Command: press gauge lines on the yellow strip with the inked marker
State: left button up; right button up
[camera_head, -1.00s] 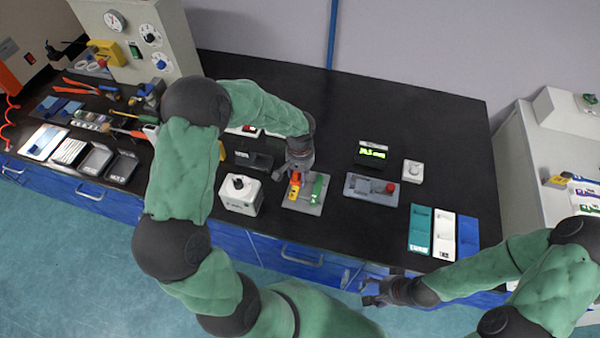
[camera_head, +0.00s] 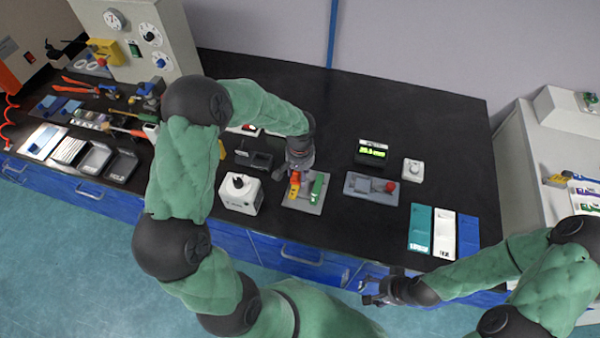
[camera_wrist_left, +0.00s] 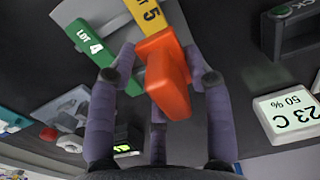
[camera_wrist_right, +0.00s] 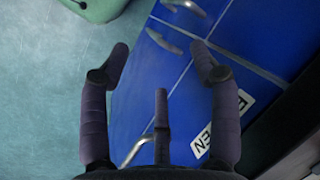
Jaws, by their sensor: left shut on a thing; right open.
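The yellow strip marked LOT 5 (camera_wrist_left: 148,12) lies on a grey plate (camera_head: 302,207), beside a green strip marked LOT 4 (camera_wrist_left: 80,52); the green strip also shows in the head view (camera_head: 317,187). My left gripper (camera_wrist_left: 160,76) is shut on the orange marker (camera_wrist_left: 165,80), directly over the yellow strip. The marker's lower end overlaps the strip in the left wrist view; I cannot tell whether it touches. The marker's inked face is hidden. My right gripper (camera_wrist_right: 160,62) is open and empty, in front of the blue drawers.
A white box with a black knob (camera_head: 240,194) stands left of the plate. A grey device with a red knob (camera_head: 371,188) stands to its right. A lit display (camera_head: 372,152) stands behind. Tools crowd the bench's left end.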

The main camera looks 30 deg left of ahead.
pick_arm(q)
jog(key=shift+f+b, duration=0.4)
jog(key=shift+f, duration=0.05)
dwell(1.6)
jog(key=shift+r, duration=0.15)
jog(key=shift+r+p, duration=2.35)
jog(key=shift+r, duration=1.1)
